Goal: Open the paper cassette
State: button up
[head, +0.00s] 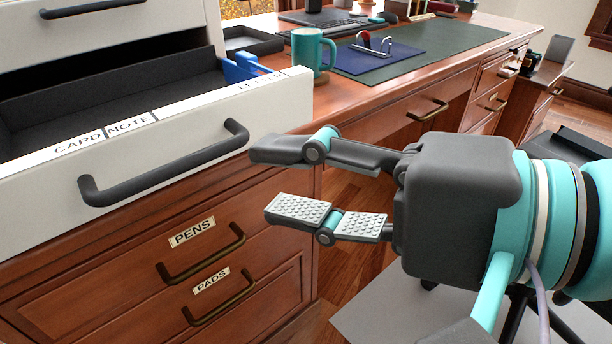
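A white drawer unit stands on the desk at the left. Its lower drawer, the paper cassette (150,140), is pulled out, and its dark, empty-looking inside shows. Its front carries labels reading CARD, NOTE and a third that is hard to read, and a dark bar handle (165,163). My gripper (258,180) is right of the handle, with its fingers spread and pointing left. Nothing is between the fingers, and they look apart from the handle.
Above is another white drawer with a dark handle (92,8). Below are wooden drawers labelled PENS (192,232) and PADS (210,280). A teal mug (306,52) stands on the desk beside the cassette's right end. A green desk mat (440,36) lies farther back.

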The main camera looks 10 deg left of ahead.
jog(key=shift+s+d+r, duration=0.1)
jog(key=shift+s+d, duration=0.05)
jog(key=shift+d, duration=0.2)
dwell(0.6)
jog(key=w+d+f+n+t+h+p, duration=0.1)
jog(key=w+d+f+h+p, duration=0.2)
jog(key=w+d+f+h, duration=0.3)
jog(key=w+d+f+n+t+h+p, duration=0.1)
jog(key=w+d+f+h+p, duration=0.3)
jog(key=d+f, duration=0.9)
jog(key=w+d+n+h, duration=0.1)
jog(key=w+d+h, duration=0.1)
jog(key=h, duration=0.3)
jog(key=shift+w+d, duration=0.2)
jog(key=shift+w, duration=0.25)
jog(key=shift+f, duration=0.1)
